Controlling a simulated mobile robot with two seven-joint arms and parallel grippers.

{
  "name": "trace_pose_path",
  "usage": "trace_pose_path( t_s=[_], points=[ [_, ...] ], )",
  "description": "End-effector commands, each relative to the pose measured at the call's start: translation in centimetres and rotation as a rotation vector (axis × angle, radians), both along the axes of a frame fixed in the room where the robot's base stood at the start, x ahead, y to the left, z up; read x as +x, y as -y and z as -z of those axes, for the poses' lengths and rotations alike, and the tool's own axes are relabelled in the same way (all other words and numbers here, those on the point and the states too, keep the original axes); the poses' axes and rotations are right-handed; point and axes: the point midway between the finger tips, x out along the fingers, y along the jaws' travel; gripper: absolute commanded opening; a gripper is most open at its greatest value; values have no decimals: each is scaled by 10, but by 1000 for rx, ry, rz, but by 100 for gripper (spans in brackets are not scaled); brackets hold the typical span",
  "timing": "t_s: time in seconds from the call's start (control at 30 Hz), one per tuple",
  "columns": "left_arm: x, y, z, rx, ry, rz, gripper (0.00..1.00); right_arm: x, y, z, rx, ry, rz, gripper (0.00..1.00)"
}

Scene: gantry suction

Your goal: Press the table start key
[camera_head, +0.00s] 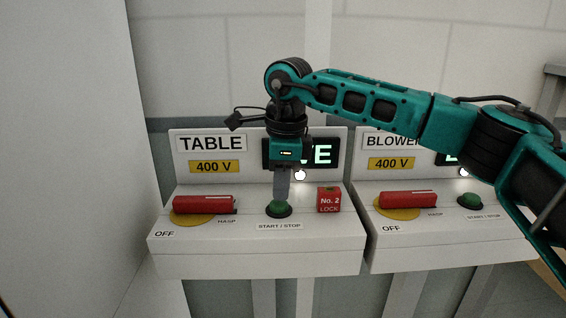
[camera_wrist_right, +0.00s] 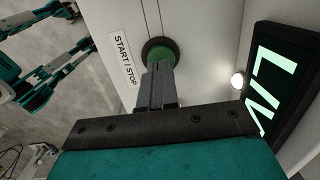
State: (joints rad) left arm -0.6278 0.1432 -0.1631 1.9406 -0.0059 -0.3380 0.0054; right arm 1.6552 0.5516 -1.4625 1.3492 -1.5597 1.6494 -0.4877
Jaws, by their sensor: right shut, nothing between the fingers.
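The table control box (camera_head: 200,258) stands in the middle of the head view, with a "TABLE" label and a "400 V" plate on its upright panel. Its green start key (camera_head: 278,207) sits in a dark ring above the "START / STOP" label. My right gripper (camera_head: 281,199) is shut and empty, pointing down with its fingertips at the key. In the right wrist view the fingertips (camera_wrist_right: 158,66) overlap the green key (camera_wrist_right: 160,52); whether they touch or press it I cannot tell. The lit sign behind is partly hidden by my right gripper. My left gripper is out of view.
A red handle (camera_head: 205,204) on a yellow disc lies left of the key, with "OFF" below it. A red "No. 2 LOCK" block (camera_head: 329,200) sits close on the right. The blower box (camera_head: 440,252) stands farther right, partly behind my right arm.

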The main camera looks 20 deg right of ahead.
Motion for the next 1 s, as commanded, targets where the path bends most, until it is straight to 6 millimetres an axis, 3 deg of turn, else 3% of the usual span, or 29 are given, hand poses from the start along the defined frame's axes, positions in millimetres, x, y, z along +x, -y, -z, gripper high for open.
trace_pose_path(
  t_s=[0.13,0.5,0.7,1.0],
  points=[
    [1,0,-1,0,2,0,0,1,0,9,0,1,0,0],
    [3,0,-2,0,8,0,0,1,0,12,0,0,0,0],
    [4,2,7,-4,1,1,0,1,-1,35,1,-3,0,0],
    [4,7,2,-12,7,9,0,0,-1,38,-4,-8,-1,0]
  ],
)
